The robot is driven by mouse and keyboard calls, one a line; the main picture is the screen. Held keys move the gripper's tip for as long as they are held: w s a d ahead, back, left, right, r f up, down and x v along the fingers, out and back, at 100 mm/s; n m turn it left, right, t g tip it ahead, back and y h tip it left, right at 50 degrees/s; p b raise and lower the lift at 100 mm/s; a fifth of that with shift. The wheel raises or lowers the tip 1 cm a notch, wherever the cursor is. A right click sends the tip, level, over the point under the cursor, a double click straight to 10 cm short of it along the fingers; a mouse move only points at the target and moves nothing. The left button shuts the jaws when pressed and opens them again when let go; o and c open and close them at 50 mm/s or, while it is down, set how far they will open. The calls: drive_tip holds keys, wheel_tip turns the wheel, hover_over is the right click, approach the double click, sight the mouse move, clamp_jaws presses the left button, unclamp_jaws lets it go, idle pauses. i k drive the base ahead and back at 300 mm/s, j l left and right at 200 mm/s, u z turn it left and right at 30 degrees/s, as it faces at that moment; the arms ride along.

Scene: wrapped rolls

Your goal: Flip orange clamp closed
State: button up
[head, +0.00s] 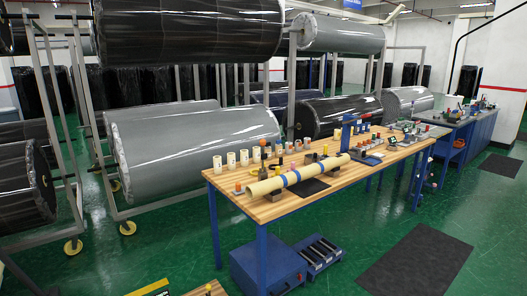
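The orange clamp cannot be made out for certain at this size. Small orange pieces show on the wooden workbench (395,153), one at its near left end (238,187) and another further back (262,142). Whether any clamp is open or shut cannot be seen. My gripper is not in view.
White cylinders (231,158) stand along the bench's back edge. A dark pad (309,187) lies beside the roll. Large wrapped rolls (190,150) on racks stand behind. A blue box (268,265) sits under the bench. Green floor and a dark mat (415,262) lie right.

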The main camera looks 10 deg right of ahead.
sight(262, 143)
drive_tip(key=i+l+u, duration=0.55)
drive_tip(key=i+l, duration=0.25)
drive_tip(key=i+l+u, duration=0.25)
drive_tip(key=l, duration=0.35)
drive_tip(key=i+l+u, duration=0.25)
drive_tip(key=i+l, duration=0.15)
drive_tip(key=l, duration=0.2)
drive_tip(key=i+l+u, duration=0.25)
drive_tip(key=l, duration=0.4)
drive_tip(key=i+l+u, duration=0.15)
drive_tip(key=l+u, duration=0.15)
drive_tip(key=l, duration=0.35)
drive_tip(key=i+l+u, duration=0.1)
drive_tip(key=l+u, duration=0.15)
drive_tip(key=l, duration=0.5)
drive_tip(key=l+u, duration=0.25)
drive_tip(key=l, duration=0.45)
